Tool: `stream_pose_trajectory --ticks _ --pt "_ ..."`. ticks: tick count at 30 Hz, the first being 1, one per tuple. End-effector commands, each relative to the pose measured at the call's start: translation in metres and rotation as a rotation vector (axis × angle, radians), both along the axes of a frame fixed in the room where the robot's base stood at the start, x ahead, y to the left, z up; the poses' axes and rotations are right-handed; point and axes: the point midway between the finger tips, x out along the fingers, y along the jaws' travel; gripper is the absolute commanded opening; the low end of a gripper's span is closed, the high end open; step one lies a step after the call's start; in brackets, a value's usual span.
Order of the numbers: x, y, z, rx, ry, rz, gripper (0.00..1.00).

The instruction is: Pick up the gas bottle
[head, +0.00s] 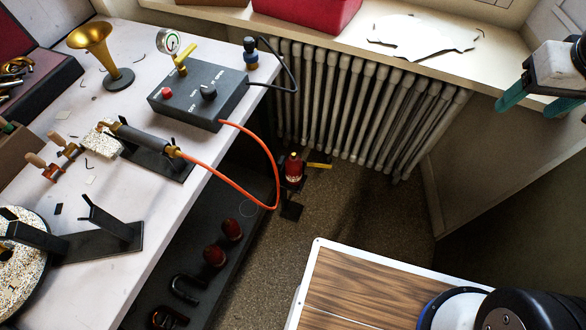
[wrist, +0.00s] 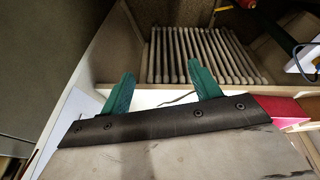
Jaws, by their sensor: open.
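A small dark red bottle with a yellow lever-like part beside its top, which looks like the gas bottle (head: 293,170), is low by the floor between the workbench and the radiator. The orange hose loops down near it; whether they join is unclear. My gripper (head: 536,100) is at the upper right of the head view, far from the bottle and above the sill's right end. Its two teal fingers are apart with nothing between them; they also show in the wrist view (wrist: 161,80).
The white workbench (head: 165,225) carries a dark control box (head: 200,97), a brass horn (head: 93,45) and a torch on a stand (head: 145,138). A radiator (head: 345,95) stands under the sill. A wood-topped surface (head: 350,290) is at the front. Floor (head: 385,210) shows between.

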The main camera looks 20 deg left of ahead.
Motion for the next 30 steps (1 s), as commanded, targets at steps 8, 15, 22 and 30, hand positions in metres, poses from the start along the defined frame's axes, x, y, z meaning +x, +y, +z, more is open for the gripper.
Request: stream_pose_trajectory --ticks 8,15,22,30 --pt "0.115 0.054 -0.063 -0.009 -0.151 0.179 0.62" --pt "0.184 0.125 -0.138 0.027 -0.288 0.350 0.62" --pt "0.216 0.202 -0.223 0.103 -0.411 0.516 0.62" --pt "0.202 0.286 -0.334 0.241 -0.539 0.688 0.62"
